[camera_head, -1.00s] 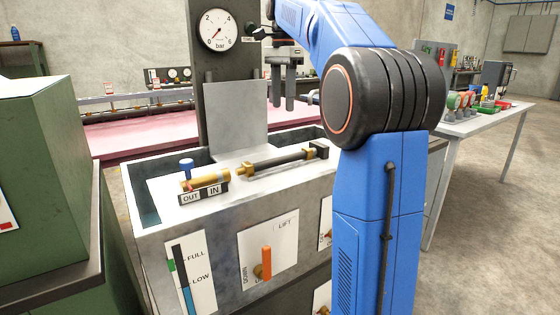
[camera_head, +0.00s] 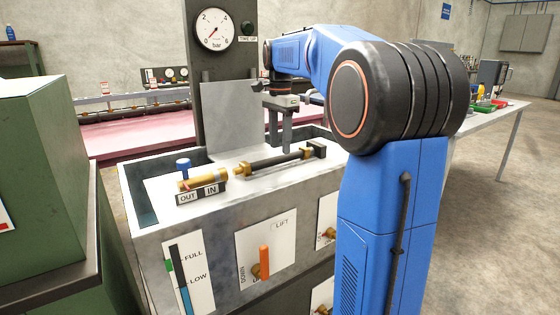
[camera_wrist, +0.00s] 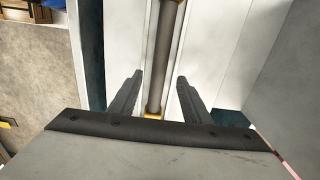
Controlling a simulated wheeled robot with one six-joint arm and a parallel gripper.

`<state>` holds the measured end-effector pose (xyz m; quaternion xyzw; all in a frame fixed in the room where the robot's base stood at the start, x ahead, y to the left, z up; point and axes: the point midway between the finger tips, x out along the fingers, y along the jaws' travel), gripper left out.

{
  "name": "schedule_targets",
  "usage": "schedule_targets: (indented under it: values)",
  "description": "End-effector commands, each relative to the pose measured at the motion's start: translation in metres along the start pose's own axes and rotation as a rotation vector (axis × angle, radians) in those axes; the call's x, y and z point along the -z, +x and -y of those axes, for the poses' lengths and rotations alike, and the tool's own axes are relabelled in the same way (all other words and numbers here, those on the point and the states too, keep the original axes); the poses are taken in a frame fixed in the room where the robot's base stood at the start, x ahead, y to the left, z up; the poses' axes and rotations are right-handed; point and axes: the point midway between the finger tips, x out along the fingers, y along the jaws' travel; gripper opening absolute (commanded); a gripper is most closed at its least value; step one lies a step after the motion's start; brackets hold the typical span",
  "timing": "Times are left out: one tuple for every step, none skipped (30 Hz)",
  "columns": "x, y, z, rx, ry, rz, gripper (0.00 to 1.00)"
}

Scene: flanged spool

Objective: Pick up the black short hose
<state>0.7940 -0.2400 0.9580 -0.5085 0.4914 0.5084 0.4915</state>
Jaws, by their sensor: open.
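The black short hose (camera_head: 270,161) lies on the light top of the grey bench unit, with a brass fitting at each end. Its right end meets a dark block (camera_head: 316,149). In the wrist view the hose (camera_wrist: 163,55) runs up the middle of the picture, between my fingers. My gripper (camera_head: 280,150) points down over the hose and is open; it also shows in the wrist view (camera_wrist: 157,92). The fingertips are very near the hose, on either side of it in the wrist view. I cannot tell whether they touch it.
A brass valve (camera_head: 203,179) with a blue knob (camera_head: 183,165) and OUT/IN label sits left of the hose. An upright grey plate (camera_head: 230,117) and a pressure gauge (camera_head: 214,29) on a dark column stand behind. A green cabinet (camera_head: 40,180) is at far left.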

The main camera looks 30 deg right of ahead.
Motion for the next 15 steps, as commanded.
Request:
schedule_targets:
  values:
    - [-0.001, 0.008, -0.002, -0.003, 0.000, 0.001, 0.44]
    - [-0.002, 0.012, -0.002, -0.002, 0.000, 0.001, 0.44]
    - [-0.002, 0.017, -0.002, -0.002, 0.000, 0.001, 0.44]
    - [-0.002, 0.021, -0.002, -0.003, 0.000, 0.001, 0.44]
    - [-0.002, 0.024, -0.002, -0.002, 0.000, 0.001, 0.44]
    - [-0.001, 0.028, -0.002, -0.001, 0.000, 0.000, 0.44]
    - [-0.001, 0.030, -0.002, -0.001, 0.000, 0.000, 0.44]
    - [-0.001, 0.032, -0.002, -0.001, 0.000, 0.000, 0.44]
    - [-0.001, 0.033, -0.002, -0.001, 0.000, 0.000, 0.44]
    - [-0.001, 0.034, -0.002, -0.001, 0.000, 0.000, 0.44]
    - [-0.001, 0.034, -0.002, -0.001, 0.000, 0.000, 0.44]
    - [-0.001, 0.034, -0.002, 0.000, 0.000, 0.000, 0.44]
    - [-0.001, 0.034, -0.002, 0.000, 0.000, 0.000, 0.44]
    - [-0.001, 0.034, -0.002, 0.000, 0.000, 0.000, 0.44]
    - [-0.001, 0.034, -0.002, 0.000, 0.000, 0.000, 0.44]
